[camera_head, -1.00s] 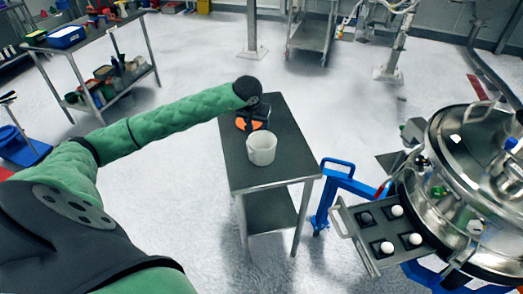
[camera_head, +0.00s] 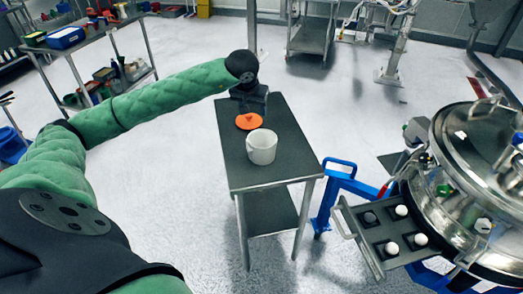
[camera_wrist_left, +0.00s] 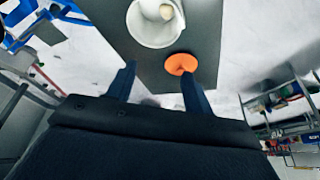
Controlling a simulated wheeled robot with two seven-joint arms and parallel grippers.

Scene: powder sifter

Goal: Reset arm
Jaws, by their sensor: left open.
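My left gripper (camera_head: 250,108) is above the far end of the small dark table (camera_head: 238,172), open and empty. In the left wrist view its two fingers (camera_wrist_left: 158,80) stand apart with nothing between them. An orange disc (camera_head: 249,121) lies on the table just in front of the gripper, apart from the fingers; it also shows in the left wrist view (camera_wrist_left: 181,63). A white cup (camera_head: 262,148) stands upright on the table beside the disc, nearer to me, with a pale thing inside it in the wrist view. My right gripper is not in view.
A shelf cart (camera_head: 75,50) with bins is at the back left. Open floor lies between.

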